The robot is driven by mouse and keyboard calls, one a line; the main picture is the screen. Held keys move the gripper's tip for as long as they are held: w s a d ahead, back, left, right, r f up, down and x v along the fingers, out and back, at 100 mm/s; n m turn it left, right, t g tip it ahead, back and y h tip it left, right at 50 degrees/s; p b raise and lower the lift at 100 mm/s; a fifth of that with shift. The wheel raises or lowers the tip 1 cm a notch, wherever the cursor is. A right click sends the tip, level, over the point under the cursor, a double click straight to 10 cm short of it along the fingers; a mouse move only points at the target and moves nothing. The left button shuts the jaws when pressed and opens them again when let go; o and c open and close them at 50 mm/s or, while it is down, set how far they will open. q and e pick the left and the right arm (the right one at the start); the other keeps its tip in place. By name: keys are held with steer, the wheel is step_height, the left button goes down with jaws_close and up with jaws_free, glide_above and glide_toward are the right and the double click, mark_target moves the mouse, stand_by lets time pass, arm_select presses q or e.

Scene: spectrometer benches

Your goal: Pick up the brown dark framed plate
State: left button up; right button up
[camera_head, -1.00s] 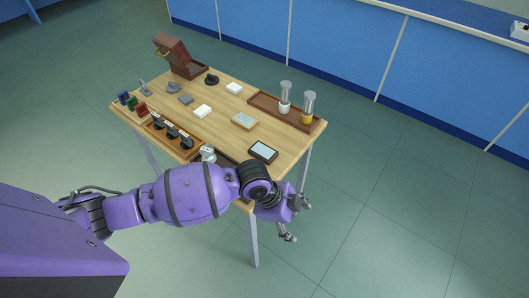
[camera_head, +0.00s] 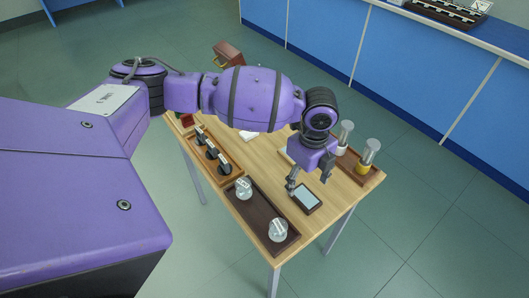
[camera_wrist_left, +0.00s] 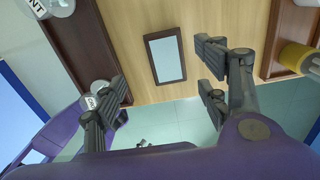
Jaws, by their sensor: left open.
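The brown dark framed plate (camera_head: 306,198) lies flat on the wooden table near its front right part. It has a dark frame around a pale blue-grey face. It also shows in the left wrist view (camera_wrist_left: 165,57), upper middle, between the finger lines. My left gripper (camera_head: 308,183) is open and empty above the table, just behind the plate in the head view. In the left wrist view its fingers (camera_wrist_left: 162,76) stand widely apart, one to each side of the plate, and do not appear to touch it. My right gripper is not in view.
A dark brown tray (camera_head: 256,216) with two labelled clear-topped pots lies left of the plate. A brown tray (camera_head: 366,178) with two glass-topped jars stands to the right. A wooden rack (camera_head: 220,164) stands further left. My arm hides the table's middle.

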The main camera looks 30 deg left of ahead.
mark_target(303, 194)
arm_select(q)
steer(key=shift+w+a+f, duration=0.15)
steer(key=shift+w, duration=0.5)
steer(key=shift+w+f, duration=0.2)
steer(key=shift+f, duration=0.15)
steer(key=shift+s+f, duration=0.3)
steer(key=shift+f, duration=0.2)
steer(key=shift+s+f, duration=0.25)
steer(key=shift+f, duration=0.25)
steer(key=f, duration=0.5)
steer(key=shift+w+d, duration=0.2)
steer(key=shift+d, duration=0.05)
steer(key=shift+r, duration=0.1)
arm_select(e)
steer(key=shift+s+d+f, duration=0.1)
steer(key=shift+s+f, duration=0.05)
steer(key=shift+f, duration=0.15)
arm_select(q)
steer(key=shift+c, duration=0.3)
steer(key=c, duration=1.3)
steer(key=shift+r, duration=0.1)
